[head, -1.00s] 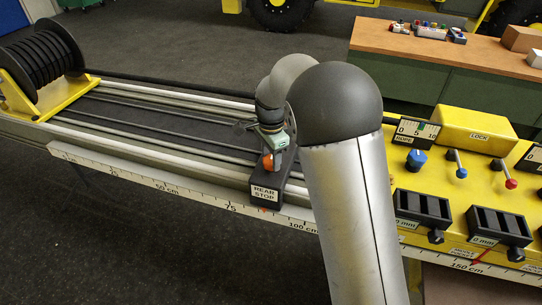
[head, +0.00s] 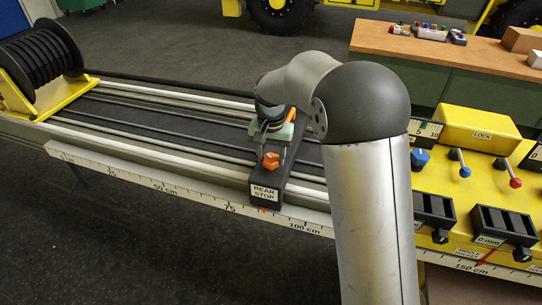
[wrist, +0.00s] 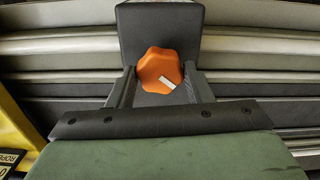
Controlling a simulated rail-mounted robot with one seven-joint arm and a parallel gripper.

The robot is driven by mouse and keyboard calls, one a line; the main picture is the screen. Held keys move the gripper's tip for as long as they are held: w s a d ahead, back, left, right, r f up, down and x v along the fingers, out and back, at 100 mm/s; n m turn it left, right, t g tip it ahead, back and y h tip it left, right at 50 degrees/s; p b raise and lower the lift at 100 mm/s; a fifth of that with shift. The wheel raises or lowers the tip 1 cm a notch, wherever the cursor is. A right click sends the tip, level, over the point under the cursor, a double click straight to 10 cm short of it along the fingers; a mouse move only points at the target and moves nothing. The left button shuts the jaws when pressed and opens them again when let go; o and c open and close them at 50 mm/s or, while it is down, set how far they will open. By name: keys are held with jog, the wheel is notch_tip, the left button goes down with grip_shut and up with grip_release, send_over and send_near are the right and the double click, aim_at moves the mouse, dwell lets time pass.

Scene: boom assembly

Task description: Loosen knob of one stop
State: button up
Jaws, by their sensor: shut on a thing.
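The rear stop is a black block (head: 264,195) labelled "REAR STOP", sitting across the rail. Its orange lobed knob (head: 271,161) is on top. In the wrist view the knob (wrist: 155,66) shows a short white mark slanting down to the right. My gripper (wrist: 160,75) has one dark finger at each side of the knob and is shut on it. In the head view my gripper (head: 275,146) comes down over the stop from behind the knob. The fingertips' contact is partly hidden there.
A scale (head: 185,188) runs along the rail's front edge. A black spool (head: 38,62) stands at the left. At the right, a yellow panel (head: 481,118) carries levers, a blue knob (head: 420,158) and black blocks (head: 502,228). My arm hides part of it.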

jog(key=n, duration=0.3)
jog(key=shift+n, duration=0.4)
jog(key=n, duration=0.3)
jog(key=shift+n+b, duration=0.3)
jog(key=n, duration=0.6)
jog(key=shift+r, duration=0.1)
jog(key=n+p, duration=0.1)
jog(key=n, duration=0.4)
jog(key=shift+w+n, duration=0.1)
jog(key=shift+n, duration=0.3)
jog(key=n+p, duration=0.1)
jog(key=n, duration=0.4)
jog(key=shift+p, duration=0.3)
jog(key=shift+n, duration=0.3)
jog(key=o, duration=1)
